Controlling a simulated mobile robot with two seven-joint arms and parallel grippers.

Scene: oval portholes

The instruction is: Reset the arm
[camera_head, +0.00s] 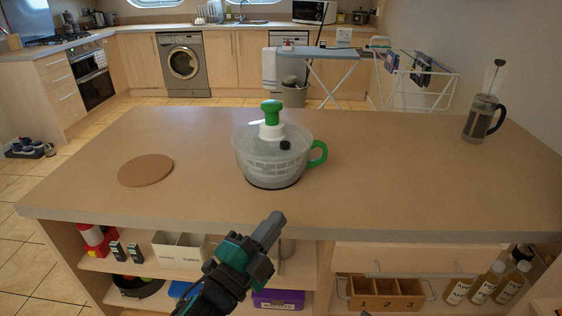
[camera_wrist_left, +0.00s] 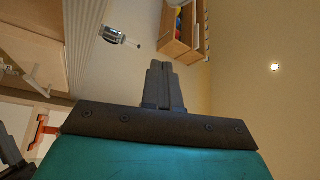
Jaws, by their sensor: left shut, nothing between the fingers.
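My left gripper (camera_head: 275,222) is in front of the island counter's near edge, in the lower middle of the head view. Its fingers point up and to the right. In the left wrist view its two grey fingers (camera_wrist_left: 163,72) are together with nothing between them.
A round brown mat (camera_head: 146,170) lies on the counter's left, and a French press (camera_head: 482,118) stands at its right end. Shelves below hold a numbered wooden box (camera_head: 387,302), several bottles (camera_head: 484,284) and a white bin (camera_head: 180,256). The counter's front middle is clear.

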